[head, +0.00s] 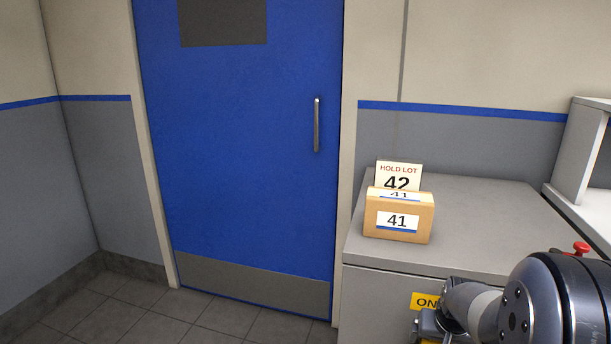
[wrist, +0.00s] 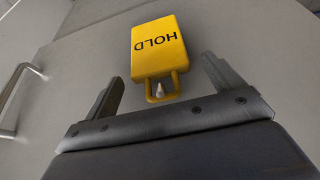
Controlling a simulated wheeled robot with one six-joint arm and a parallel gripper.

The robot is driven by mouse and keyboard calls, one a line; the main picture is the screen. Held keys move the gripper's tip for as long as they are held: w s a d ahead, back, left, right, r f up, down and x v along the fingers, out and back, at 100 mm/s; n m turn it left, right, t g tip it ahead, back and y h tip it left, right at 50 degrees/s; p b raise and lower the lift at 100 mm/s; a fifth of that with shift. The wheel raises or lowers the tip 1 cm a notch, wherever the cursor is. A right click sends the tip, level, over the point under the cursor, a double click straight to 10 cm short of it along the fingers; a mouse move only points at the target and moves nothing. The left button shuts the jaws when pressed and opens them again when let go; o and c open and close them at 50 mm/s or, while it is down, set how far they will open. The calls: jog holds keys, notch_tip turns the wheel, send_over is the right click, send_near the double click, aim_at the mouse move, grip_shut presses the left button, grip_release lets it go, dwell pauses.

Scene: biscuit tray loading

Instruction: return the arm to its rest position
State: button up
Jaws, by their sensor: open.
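My gripper (wrist: 161,68) is open in the wrist view, with one finger on each side and nothing between them in contact. A yellow tag (wrist: 157,42) marked HOLD lies just beyond the fingertips, against a grey surface. Its loop appears to be around a small pale peg (wrist: 158,90), and the tag looks apart from both fingers. In the head view my arm (head: 540,300) reaches in from the lower right, low in front of the grey cabinet (head: 400,275). The gripper is mostly cut off by the bottom edge there.
A box (head: 420,205) marked 41 stands on the cabinet, in front of a HOLD LOT 42 card (head: 392,172). A blue door (head: 240,150) is at left. The floor (head: 130,325) before it is clear.

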jog(key=d+p+v, duration=0.1)
jog(key=p+v, duration=0.1)
jog(key=v, duration=0.7)
jog(key=b+x, duration=0.1)
jog(key=x, duration=0.2)
jog(key=b+x, duration=0.1)
jog(key=x, duration=0.3)
jog(key=a+b+x, duration=0.1)
jog(key=x, duration=0.3)
jog(key=shift+f, duration=0.35)
jog(key=shift+s+r+p, duration=0.25)
jog(key=shift+r+p, duration=0.2)
jog(key=shift+r, duration=0.2)
jog(key=s+a, duration=0.2)
jog(key=s, duration=0.5)
jog(key=w+a+r+n+p, duration=0.2)
jog(key=w+a+r+p, duration=0.2)
jog(key=p, duration=1.2)
jog(key=shift+w+a+r+y, duration=0.4)
jog(key=shift+a+r, duration=1.3)
jog(key=shift+r, duration=0.6)
